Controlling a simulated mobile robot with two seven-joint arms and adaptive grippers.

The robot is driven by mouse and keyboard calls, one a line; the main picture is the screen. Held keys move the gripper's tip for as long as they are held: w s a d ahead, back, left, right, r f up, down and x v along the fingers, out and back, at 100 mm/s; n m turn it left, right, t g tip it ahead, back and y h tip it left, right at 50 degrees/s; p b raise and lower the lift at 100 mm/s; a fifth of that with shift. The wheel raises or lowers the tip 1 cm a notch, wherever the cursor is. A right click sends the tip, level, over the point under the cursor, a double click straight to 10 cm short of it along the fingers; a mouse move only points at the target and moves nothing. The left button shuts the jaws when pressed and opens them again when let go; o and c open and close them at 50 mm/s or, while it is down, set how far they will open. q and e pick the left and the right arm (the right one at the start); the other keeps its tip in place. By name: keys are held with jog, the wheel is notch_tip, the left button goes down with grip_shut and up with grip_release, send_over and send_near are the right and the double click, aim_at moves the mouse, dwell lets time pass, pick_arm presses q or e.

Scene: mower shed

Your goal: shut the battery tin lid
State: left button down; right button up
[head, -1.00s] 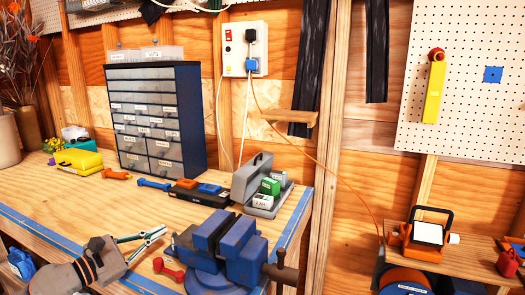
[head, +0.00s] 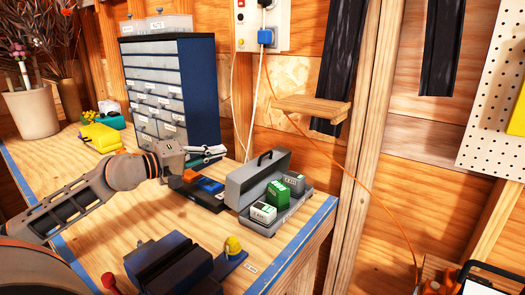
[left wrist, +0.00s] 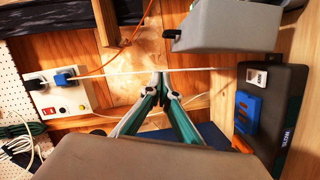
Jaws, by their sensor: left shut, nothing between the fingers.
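The battery tin (head: 270,222) is a grey box on the bench, right of centre in the head view. Its lid (head: 258,178) stands raised, tilted up at the back, with a dark handle. Green and white batteries (head: 279,192) sit in the tin. My left gripper (head: 222,152) is shut and empty, to the left of the lid and above the bench. In the left wrist view its fingertips (left wrist: 160,78) meet, and a grey piece with a dark handle (left wrist: 230,24), which looks like the lid, is at the top right. My right gripper is not in view.
A black charger with blue and orange parts (head: 205,187) lies left of the tin. A blue drawer cabinet (head: 190,95) stands behind it. A blue vise (head: 170,262) is in front. A wall socket box (head: 262,25) with cables hangs behind.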

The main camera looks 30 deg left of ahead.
pick_arm(q)
jog(key=p, duration=0.3)
send_over(254, 163)
jog(key=a, duration=0.4)
jog(key=d, duration=0.1)
jog(key=d+f+p, duration=0.1)
jog(key=d, duration=0.1)
jog(key=shift+f+p, duration=0.3)
jog(key=shift+p, duration=0.05)
jog(key=shift+d+f, duration=0.25)
jog(key=shift+d, duration=0.2)
jog(key=shift+s, duration=0.1)
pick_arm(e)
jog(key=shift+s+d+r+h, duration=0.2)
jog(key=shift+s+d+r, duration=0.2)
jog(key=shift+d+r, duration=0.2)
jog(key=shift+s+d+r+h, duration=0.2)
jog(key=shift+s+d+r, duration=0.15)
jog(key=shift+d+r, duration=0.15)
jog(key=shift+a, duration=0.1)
pick_arm(q)
jog(key=shift+f, duration=0.1)
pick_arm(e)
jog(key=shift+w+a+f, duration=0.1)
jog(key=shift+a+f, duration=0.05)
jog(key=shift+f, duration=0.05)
